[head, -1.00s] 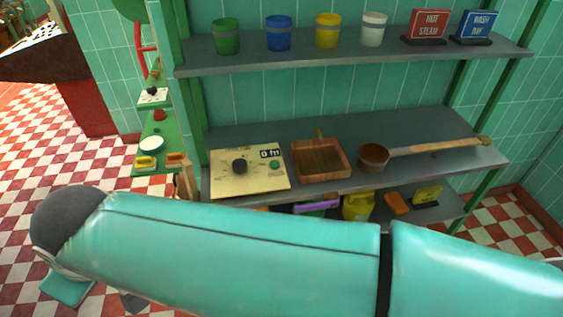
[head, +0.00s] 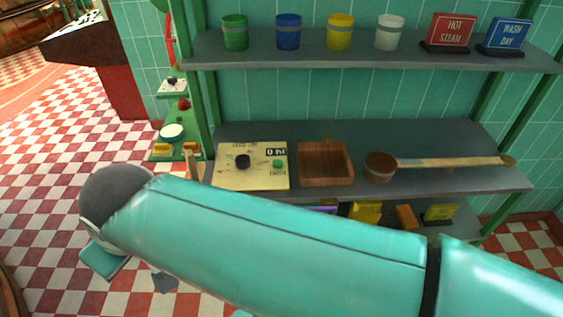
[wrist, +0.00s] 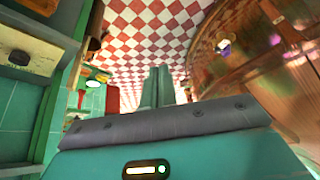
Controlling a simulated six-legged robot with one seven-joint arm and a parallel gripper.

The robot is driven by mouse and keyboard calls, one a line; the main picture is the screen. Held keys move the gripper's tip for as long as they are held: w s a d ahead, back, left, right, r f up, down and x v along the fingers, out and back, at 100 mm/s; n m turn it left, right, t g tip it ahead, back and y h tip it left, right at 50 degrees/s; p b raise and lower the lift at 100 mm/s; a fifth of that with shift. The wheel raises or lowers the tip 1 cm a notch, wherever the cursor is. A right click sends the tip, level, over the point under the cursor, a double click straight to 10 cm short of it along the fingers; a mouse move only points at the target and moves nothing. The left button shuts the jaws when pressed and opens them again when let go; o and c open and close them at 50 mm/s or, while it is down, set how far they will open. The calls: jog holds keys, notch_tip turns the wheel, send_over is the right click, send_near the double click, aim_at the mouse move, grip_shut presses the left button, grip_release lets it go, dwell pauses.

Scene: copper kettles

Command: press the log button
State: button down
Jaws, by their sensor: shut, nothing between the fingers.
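A cream panel (head: 226,178) stands on the middle shelf with a black knob (head: 242,162), a small display and a green button (head: 279,164). Its small lettering is hard to read; the green button seems to be the log button. The panel also shows at the left edge of the wrist view (wrist: 40,50), where I cannot make out the green button. My gripper (wrist: 158,72) is shut and empty in the wrist view, pointing over the checkered floor, apart from the panel. In the head view my arm crosses in front of the shelves.
A wooden tray (head: 326,180) and a long-handled copper ladle (head: 380,168) lie right of the panel. Several coloured cups (head: 288,32) and two signs (head: 452,30) stand on the upper shelf. A green stand (head: 165,145) is left. Large copper curves (wrist: 265,75) in the wrist view.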

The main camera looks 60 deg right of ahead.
jog(key=w+d+f+g+h, duration=0.15)
jog(key=w+d, duration=0.35)
jog(key=d, duration=0.6)
jog(key=n+g+h, duration=0.4)
jog(key=g+h, duration=0.3)
jog(key=g, duration=0.1)
send_over(274, 163)
notch_tip(274, 163, down, 7)
jog(key=shift+s, duration=0.15)
jog(key=shift+f, duration=0.15)
jog(key=shift+f, duration=4.35)
jog(key=shift+f, duration=0.4)
